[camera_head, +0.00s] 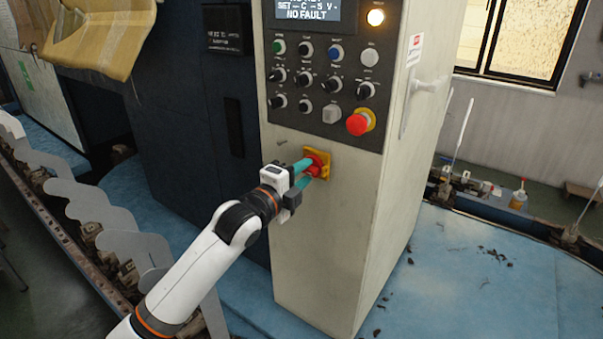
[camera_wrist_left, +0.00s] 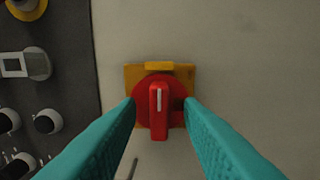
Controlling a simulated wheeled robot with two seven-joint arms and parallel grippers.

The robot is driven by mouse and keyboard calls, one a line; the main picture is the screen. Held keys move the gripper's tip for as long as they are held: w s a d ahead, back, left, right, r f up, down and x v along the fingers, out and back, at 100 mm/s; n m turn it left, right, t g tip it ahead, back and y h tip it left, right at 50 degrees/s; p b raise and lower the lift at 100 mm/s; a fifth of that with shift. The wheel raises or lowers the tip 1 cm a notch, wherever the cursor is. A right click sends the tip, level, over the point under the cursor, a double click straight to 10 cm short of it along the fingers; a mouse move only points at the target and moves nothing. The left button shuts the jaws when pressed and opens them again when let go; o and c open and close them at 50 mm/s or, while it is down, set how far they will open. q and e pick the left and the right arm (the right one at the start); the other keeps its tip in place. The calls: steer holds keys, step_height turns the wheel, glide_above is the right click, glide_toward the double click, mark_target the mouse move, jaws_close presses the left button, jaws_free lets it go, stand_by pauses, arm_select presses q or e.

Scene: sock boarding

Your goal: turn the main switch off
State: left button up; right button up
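The main switch is a red rotary knob (camera_wrist_left: 159,111) on a yellow plate (camera_wrist_left: 134,75), on the front of the beige cabinet. It also shows in the head view as a red knob on a yellow plate (camera_head: 319,155). In the left wrist view its bar handle stands upright in the picture, with a white mark at the upper end. My left gripper (camera_head: 306,171) is at the switch, its teal fingers pointing at it. In the left wrist view its fingertips (camera_wrist_left: 159,108) are open on either side of the handle, with a gap on each side. My right gripper is out of view.
Above the switch is a dark panel (camera_head: 297,122) with knobs, buttons, a lit lamp (camera_head: 375,17) and a red emergency stop (camera_head: 358,123). A display (camera_head: 306,12) reads "NO FAULT". A row of grey plates (camera_head: 75,193) stands at the left.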

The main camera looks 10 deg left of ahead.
arm_select(q)
steer(key=shift+c, duration=1.1)
jaws_close()
